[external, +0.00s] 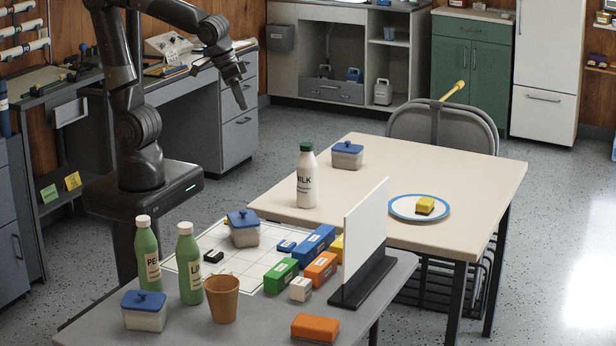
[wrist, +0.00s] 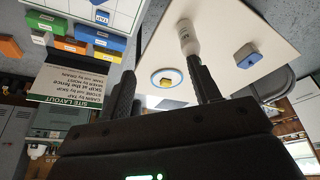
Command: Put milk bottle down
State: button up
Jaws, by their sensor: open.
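The milk bottle (external: 307,180), white with a green cap and dark lettering, stands upright on the cream table (external: 465,170), near its left edge. In the wrist view the bottle (wrist: 187,38) shows beyond one finger, on the table top. My gripper (external: 241,103) is open and empty, raised in the air to the left of the bottle and well above it. In the wrist view its two dark fingers are spread apart (wrist: 163,80), with nothing between them.
The cream table also holds a blue-lidded tub (external: 347,157) and a blue-rimmed plate (external: 394,207) with a yellow block. An upright white panel (external: 365,230) stands on the grey table (external: 265,328) in front, among green bottles, an orange cup and coloured blocks. A folding chair stands behind.

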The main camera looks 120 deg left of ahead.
jog(key=s+d+r+m+t+h, duration=0.1)
jog(key=s+d+m+t+h, duration=0.1)
jog(key=s+d+m, duration=0.4)
jog(key=shift+s+d+r+m+t, duration=0.15)
jog(key=shift+s+d+m+t, duration=0.15)
jog(key=shift+s+m, duration=0.75)
dwell(0.3)
